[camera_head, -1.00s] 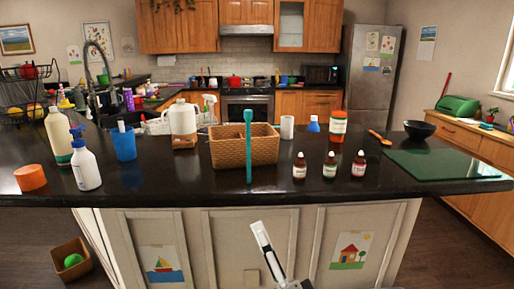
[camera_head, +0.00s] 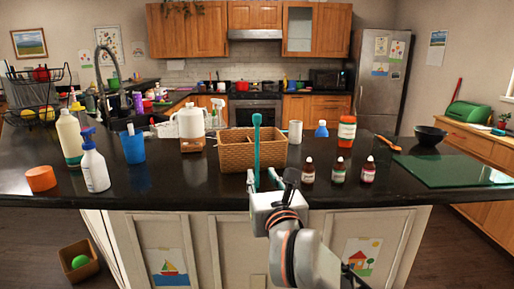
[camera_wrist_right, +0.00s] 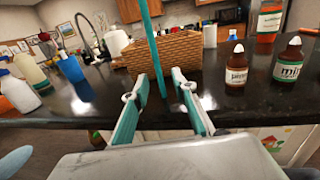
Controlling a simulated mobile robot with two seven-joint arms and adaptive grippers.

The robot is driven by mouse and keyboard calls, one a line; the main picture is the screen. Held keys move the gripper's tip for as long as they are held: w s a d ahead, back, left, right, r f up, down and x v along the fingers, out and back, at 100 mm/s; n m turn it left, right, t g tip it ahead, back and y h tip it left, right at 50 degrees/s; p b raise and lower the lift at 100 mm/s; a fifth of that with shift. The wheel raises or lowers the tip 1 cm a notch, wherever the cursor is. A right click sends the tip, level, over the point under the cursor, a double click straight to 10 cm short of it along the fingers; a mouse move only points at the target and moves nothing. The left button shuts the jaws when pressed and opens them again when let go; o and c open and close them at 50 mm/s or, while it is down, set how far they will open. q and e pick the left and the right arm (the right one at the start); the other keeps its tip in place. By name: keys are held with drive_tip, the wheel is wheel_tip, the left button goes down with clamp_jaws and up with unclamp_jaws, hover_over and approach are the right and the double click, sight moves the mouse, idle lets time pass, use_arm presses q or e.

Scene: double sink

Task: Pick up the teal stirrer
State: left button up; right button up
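The teal stirrer (camera_head: 257,145) stands upright at the front of the wicker basket (camera_head: 232,158), with its round knob at the top. In the right wrist view the stirrer (camera_wrist_right: 153,50) rises between the lines of the two fingers, just beyond or at their tips; contact cannot be told. My right gripper (camera_head: 265,182) is open, low at the counter's front edge, pointing toward the stirrer. In the right wrist view the gripper (camera_wrist_right: 160,84) shows both fingers spread with nothing clamped. In the head view the stirrer's lower end is partly hidden by my gripper.
Several small brown bottles (camera_head: 339,170) stand right of the stirrer. A white jug (camera_head: 191,124), a blue cup (camera_head: 132,147) and a spray bottle (camera_head: 94,167) stand left. A green board (camera_head: 450,170) lies at the right. The dark counter (camera_head: 190,187) is clear in front of the basket.

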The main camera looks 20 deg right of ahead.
sight(258, 170)
drive_tip(key=w, duration=0.6)
drive_tip(key=shift+d+f, duration=0.1)
drive_tip(key=shift+d, duration=0.15)
drive_tip(key=shift+c, duration=0.4)
clamp_jaws()
